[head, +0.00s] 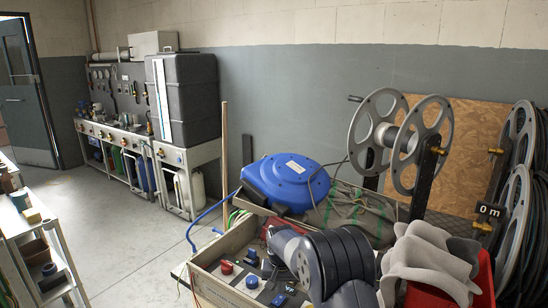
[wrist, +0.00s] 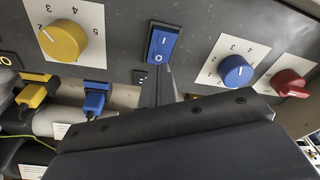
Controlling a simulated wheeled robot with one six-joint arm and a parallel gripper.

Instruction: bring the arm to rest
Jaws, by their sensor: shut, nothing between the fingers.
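My arm (head: 345,262) rises at the bottom of the head view, bent over the wooden-sided control box (head: 240,290). My gripper's end is hidden behind the arm there. In the wrist view my gripper (wrist: 158,82) is shut and empty, its narrow tip close below a blue rocker switch (wrist: 163,44) marked I and O. I cannot tell whether the tip touches the panel. A yellow knob (wrist: 63,40) is left of the switch. A blue knob (wrist: 235,70) and a red knob (wrist: 290,84) are to the right.
A blue hose reel (head: 286,182) lies behind the box. Right of my arm are grey folded cloth (head: 430,258) and a red bin (head: 435,295). A grey metal reel (head: 390,140) stands behind. The floor (head: 130,225) at left is clear.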

